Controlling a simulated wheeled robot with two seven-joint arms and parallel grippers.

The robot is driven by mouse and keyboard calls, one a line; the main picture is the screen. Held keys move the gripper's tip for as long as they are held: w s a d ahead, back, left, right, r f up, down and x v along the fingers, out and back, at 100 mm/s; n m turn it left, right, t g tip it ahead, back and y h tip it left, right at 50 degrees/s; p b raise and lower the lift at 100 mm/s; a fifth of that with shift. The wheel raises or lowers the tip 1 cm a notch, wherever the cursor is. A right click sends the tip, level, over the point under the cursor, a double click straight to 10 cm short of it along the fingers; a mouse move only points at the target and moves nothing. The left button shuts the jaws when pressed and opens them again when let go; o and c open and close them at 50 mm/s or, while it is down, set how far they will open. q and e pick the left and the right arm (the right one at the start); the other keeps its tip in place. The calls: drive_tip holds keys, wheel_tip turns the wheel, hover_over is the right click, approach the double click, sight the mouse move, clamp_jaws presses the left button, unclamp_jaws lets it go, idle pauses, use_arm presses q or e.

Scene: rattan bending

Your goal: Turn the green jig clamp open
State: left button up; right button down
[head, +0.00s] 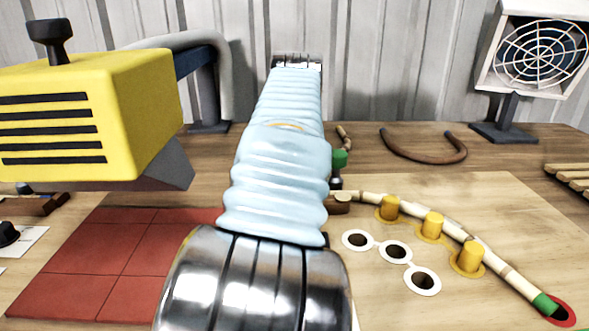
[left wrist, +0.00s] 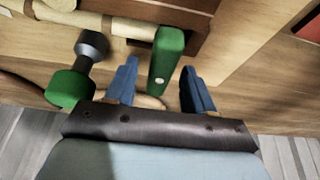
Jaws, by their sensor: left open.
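A green clamp lever (left wrist: 166,58) stands between the two blue fingers of my left gripper (left wrist: 158,88) in the left wrist view. The fingers are open, one on each side of it, with a gap showing to each. A green knob (left wrist: 70,88) on a dark post is beside the left finger; a green knob on a dark post also shows in the head view (head: 339,159), at the right edge of my arm. In the head view my left arm hides its fingers and the lever. My right gripper is not in view.
A pale cane (head: 413,209) curves past yellow pegs (head: 432,226) to a green tip at a red ring (head: 559,311). A yellow machine (head: 140,95) overhangs the left side above red tiles (head: 95,255). A bent brown cane (head: 420,158) and a fan (head: 543,55) are behind.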

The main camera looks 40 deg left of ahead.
use_arm(q)
clamp_jaws()
drive_tip(key=shift+n, duration=0.4)
drive_tip(key=n+g, duration=0.1)
drive_tip(key=n, duration=0.2)
drive_tip(key=shift+d+g+y, duration=0.1)
drive_tip(key=shift+g+y, duration=0.2)
drive_tip(key=shift+y, duration=0.1)
drive_tip(key=shift+w+f+n+g+y, duration=0.1)
drive_tip(key=shift+n+g+y, duration=0.3)
drive_tip(key=shift+n, duration=1.4)
unclamp_jaws()
